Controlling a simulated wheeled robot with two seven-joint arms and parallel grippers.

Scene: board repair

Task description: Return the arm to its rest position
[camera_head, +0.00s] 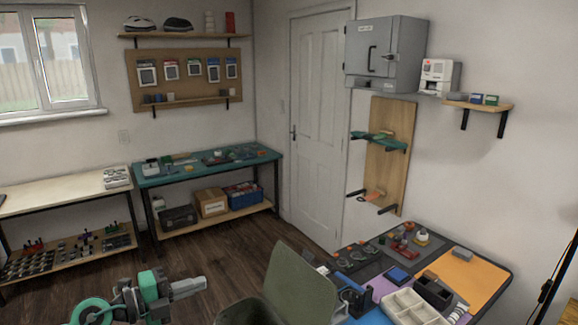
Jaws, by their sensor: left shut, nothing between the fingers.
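My left arm comes in at the lower left, with green and dark joints. Its grey gripper (200,284) points to the right, shut and empty, above the wooden floor (240,262). It is apart from the furniture and in front of the olive-green chair (297,288), to its left in the picture. My right gripper is not in view.
A teal-topped bench (152,182) stands at the back wall, with a pale bench (60,193) to its left. A workbench with an orange mat (466,280), trays and small parts is at the lower right. A white door (318,125) is behind. Floor between is free.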

